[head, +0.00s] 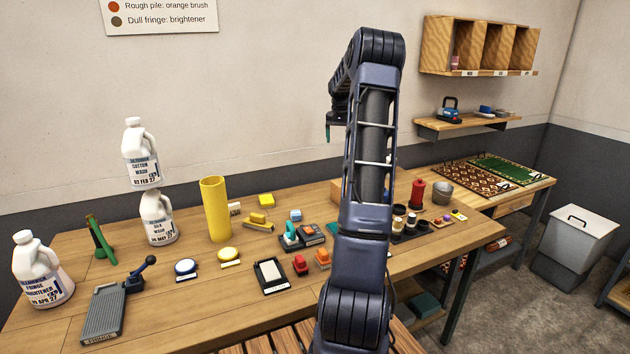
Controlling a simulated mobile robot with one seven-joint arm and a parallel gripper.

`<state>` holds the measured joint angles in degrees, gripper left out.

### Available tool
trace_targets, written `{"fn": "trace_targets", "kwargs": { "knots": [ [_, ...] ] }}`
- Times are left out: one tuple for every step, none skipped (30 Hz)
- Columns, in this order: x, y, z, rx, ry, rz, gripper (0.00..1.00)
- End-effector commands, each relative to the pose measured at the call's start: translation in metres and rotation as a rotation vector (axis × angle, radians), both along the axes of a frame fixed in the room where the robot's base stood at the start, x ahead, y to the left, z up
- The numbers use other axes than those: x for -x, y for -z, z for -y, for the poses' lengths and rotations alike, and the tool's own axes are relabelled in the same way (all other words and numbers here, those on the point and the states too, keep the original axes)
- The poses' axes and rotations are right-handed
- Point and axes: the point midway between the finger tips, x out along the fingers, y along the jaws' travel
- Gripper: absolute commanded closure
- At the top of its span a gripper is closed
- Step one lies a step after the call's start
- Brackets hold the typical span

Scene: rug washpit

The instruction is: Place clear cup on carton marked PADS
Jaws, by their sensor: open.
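My arm rises through the middle of the head view and folds over at the top. My gripper (328,132) points down at the upper middle, high above the table and in front of the wall; it is open, with nothing seen in it. I cannot make out a clear cup; it may be hidden behind my arm. I see no PADS marking. A brown box-like shape (343,192) shows partly behind my arm on the table; I cannot tell whether it is the carton.
The wooden table (200,310) holds white jugs (42,272), a yellow cylinder (215,210), a grey tray (103,312) and several small brushes and blocks. A dark rack of small pots (408,230), a red spool (416,194) and a grey bucket (443,192) stand right of my arm.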

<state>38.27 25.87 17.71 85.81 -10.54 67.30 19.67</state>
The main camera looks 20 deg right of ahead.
Motion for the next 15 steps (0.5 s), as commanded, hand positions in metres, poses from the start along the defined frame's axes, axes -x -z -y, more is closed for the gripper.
{"fn": "trace_targets", "kwargs": {
  "knots": [
    [0.008,-0.014,-0.02,0.013,-0.026,0.007,0.19],
    [0.012,-0.019,-0.03,0.02,-0.04,0.009,0.19],
    [0.019,-0.027,-0.043,0.028,-0.057,0.015,0.19],
    [0.024,-0.034,-0.054,0.034,-0.072,0.018,0.19],
    [0.03,-0.039,-0.063,0.04,-0.086,0.021,0.19],
    [0.038,-0.046,-0.077,0.048,-0.104,0.025,0.19],
    [0.044,-0.051,-0.086,0.054,-0.117,0.029,0.19],
    [0.051,-0.056,-0.095,0.059,-0.129,0.032,0.19],
    [0.059,-0.062,-0.107,0.066,-0.147,0.038,0.19],
    [0.066,-0.067,-0.116,0.071,-0.161,0.043,0.19],
    [0.072,-0.071,-0.126,0.075,-0.174,0.048,0.19],
    [0.082,-0.076,-0.136,0.082,-0.189,0.053,0.19],
    [0.09,-0.08,-0.145,0.087,-0.201,0.058,0.19],
    [0.097,-0.083,-0.153,0.09,-0.214,0.061,0.19],
    [0.108,-0.088,-0.164,0.096,-0.23,0.068,0.19]
  ]
}}
